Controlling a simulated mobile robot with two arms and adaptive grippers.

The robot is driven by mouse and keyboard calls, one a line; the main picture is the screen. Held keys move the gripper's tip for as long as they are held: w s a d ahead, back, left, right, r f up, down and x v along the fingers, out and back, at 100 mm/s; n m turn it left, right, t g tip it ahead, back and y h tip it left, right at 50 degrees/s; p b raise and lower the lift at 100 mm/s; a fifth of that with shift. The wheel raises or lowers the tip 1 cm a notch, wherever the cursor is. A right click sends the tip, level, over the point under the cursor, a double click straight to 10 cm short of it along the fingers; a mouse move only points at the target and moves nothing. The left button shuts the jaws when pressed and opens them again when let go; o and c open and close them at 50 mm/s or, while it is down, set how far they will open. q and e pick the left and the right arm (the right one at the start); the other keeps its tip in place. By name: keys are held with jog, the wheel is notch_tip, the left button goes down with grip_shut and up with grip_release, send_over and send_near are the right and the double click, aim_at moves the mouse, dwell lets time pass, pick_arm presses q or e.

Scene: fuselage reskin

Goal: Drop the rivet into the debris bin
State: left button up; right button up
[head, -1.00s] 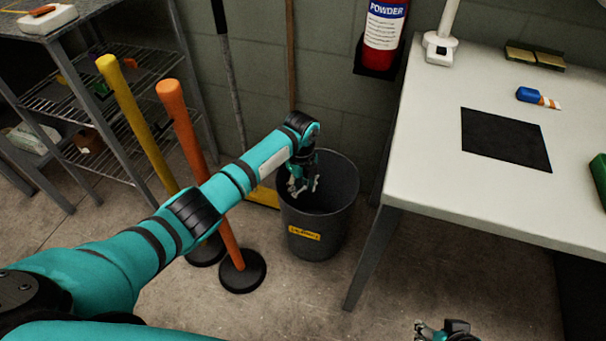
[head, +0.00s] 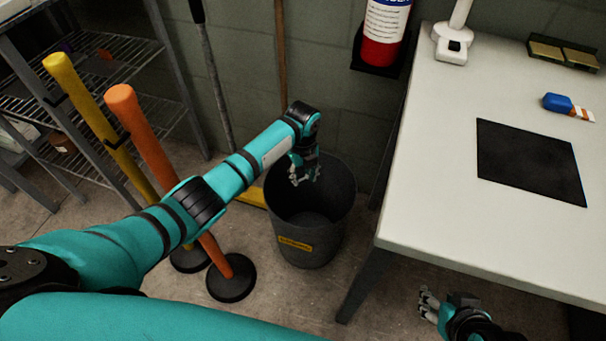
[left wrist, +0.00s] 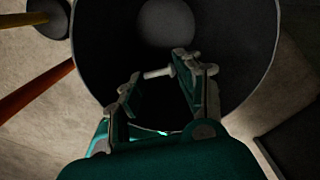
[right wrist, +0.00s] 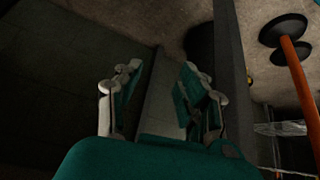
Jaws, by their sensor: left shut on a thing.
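The dark grey debris bin (head: 318,243), with a yellow label on its side, stands on the floor left of the table. My left gripper (head: 305,179) is over the bin's open mouth, pointing down. In the left wrist view the left gripper (left wrist: 160,72) is shut on the rivet (left wrist: 158,73), a small pale pin held crosswise between the fingertips. The bin's inner wall (left wrist: 95,55) and floor show below it. The rivet is too small to make out in the head view. My right gripper (head: 428,303) is low beside the table's front edge; its fingers (right wrist: 160,80) are apart and empty.
The white table (head: 440,215) on the right carries a black mat (head: 530,162) and a blue-capped tube (head: 558,103). A yellow post (head: 90,110) and an orange post (head: 145,140) stand left of the bin. A fire extinguisher (head: 383,35) hangs behind; a wire shelf (head: 110,80) is at left.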

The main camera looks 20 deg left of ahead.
aim_at(303, 179)
pick_arm(q)
notch_tip(303, 179, down, 2)
jog(key=shift+f+b, duration=0.1)
jog(key=shift+b, duration=0.95)
pick_arm(e)
jog(key=w+a+r+t+y, duration=0.1)
jog(key=w+a+r+t, duration=0.2)
jog(key=w+r+t, duration=0.3)
jog(key=shift+w+a+r+y, duration=0.15)
jog(key=shift+w+r+y, duration=0.3)
jog(key=shift+w, duration=0.85)
pick_arm(q)
jog(key=o, duration=0.8)
notch_tip(303, 179, up, 12)
